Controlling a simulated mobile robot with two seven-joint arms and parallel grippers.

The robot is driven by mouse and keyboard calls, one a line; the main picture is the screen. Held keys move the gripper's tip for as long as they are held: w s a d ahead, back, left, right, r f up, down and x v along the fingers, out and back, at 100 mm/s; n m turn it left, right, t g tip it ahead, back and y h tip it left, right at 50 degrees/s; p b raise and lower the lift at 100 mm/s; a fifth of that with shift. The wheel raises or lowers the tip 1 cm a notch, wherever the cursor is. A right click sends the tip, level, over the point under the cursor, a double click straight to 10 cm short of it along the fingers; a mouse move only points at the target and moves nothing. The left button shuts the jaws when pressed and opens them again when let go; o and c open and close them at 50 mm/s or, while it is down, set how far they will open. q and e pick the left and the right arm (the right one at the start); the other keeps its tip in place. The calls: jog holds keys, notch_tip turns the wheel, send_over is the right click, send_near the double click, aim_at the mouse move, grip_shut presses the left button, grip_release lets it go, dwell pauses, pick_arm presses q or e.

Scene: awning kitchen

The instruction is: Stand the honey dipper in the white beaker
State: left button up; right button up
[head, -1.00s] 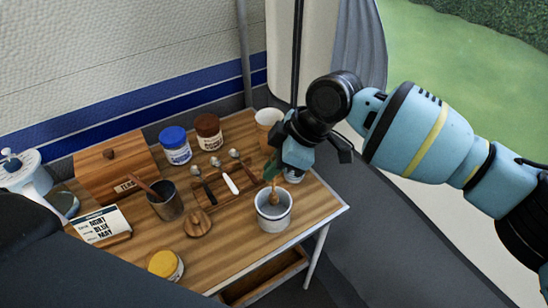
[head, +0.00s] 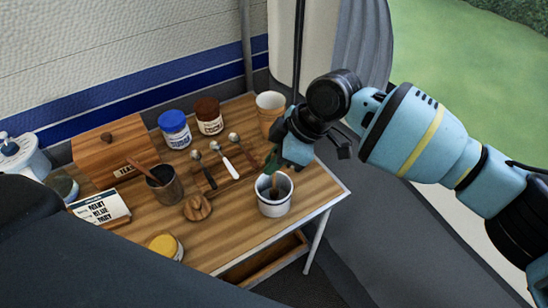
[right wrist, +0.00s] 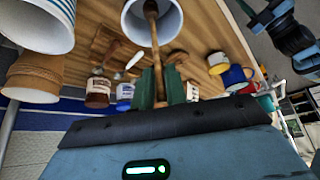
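The white beaker (head: 274,209) stands upright near the table's front right corner, and its rim also shows at the top of the right wrist view (right wrist: 130,22). My right gripper (head: 272,164) is above the beaker, its green fingers close to the rim. It is shut on the wooden honey dipper (right wrist: 153,35), gripping the handle. The dipper (head: 274,190) points down, its lower end inside the beaker's mouth. Whether it touches the bottom is hidden. A blue and black part at the upper right of the right wrist view may be my left gripper (right wrist: 288,38); its fingers are unclear.
Cups (head: 270,112) stand behind the right gripper. Table left-front of the beaker is clear.

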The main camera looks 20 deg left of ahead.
jog(key=o, duration=0.3)
jog(key=shift+o, duration=0.2)
pick_arm(q)
jog(key=shift+w+r, duration=0.1)
pick_arm(e)
jog(key=shift+r, duration=0.1)
